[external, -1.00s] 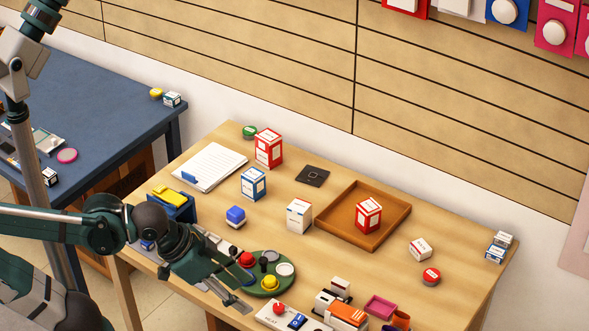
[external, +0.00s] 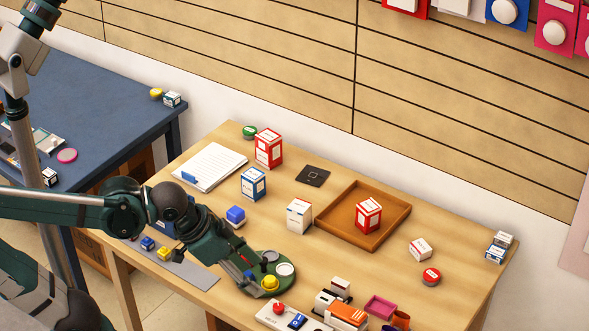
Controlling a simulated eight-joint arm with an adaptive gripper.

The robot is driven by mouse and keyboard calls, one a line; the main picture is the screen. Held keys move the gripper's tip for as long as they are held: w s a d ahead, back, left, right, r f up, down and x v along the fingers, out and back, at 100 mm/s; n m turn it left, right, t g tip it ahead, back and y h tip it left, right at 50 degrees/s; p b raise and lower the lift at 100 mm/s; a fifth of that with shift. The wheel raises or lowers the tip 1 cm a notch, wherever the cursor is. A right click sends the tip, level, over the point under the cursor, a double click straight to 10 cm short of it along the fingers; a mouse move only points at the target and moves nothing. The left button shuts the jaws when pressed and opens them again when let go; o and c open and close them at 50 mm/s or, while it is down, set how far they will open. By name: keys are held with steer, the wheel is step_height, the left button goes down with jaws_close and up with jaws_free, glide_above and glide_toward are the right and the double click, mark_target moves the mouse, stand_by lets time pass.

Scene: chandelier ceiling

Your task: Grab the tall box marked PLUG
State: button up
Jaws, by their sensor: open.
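Several boxes stand on the wooden table, and their lettering is too small to read, so I cannot tell which is marked PLUG. A tall red and white box (external: 268,148) stands at the back, right of a notepad. A blue and white box (external: 253,184) stands in front of it. A white box (external: 299,216) stands left of the wooden tray (external: 334,237). Another red and white box (external: 368,215) stands in that tray. My gripper (external: 250,285) is open and empty over the green round board, in front of these boxes and apart from them.
The green board (external: 287,284) bears coloured knobs. A notepad (external: 209,166) and a dark square (external: 313,176) lie further back. A blue-topped block (external: 236,216) stands near my arm. Small cartons (external: 346,316) crowd the front edge. Bare tabletop lies between the boxes.

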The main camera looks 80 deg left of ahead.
steer(key=w+a+r+n+g+y+p, duration=0.1)
steer(key=w+a, duration=0.4)
steer(key=a, duration=0.2)
steer(key=w+a+r+n+g+p, duration=0.1)
steer(key=w+a+r+p, duration=0.1)
steer(key=w+a, duration=0.35)
steer(key=n+g+h+p, duration=0.1)
steer(key=n+g+p, duration=0.4)
steer(key=p, duration=0.1)
glide_above(252, 174)
step_height(252, 174, down, 17)
steer(key=shift+w+f, duration=0.1)
steer(key=shift+a+f, duration=0.15)
steer(key=shift+f, duration=0.05)
steer(key=shift+f, duration=1.25)
steer(key=shift+f, duration=0.1)
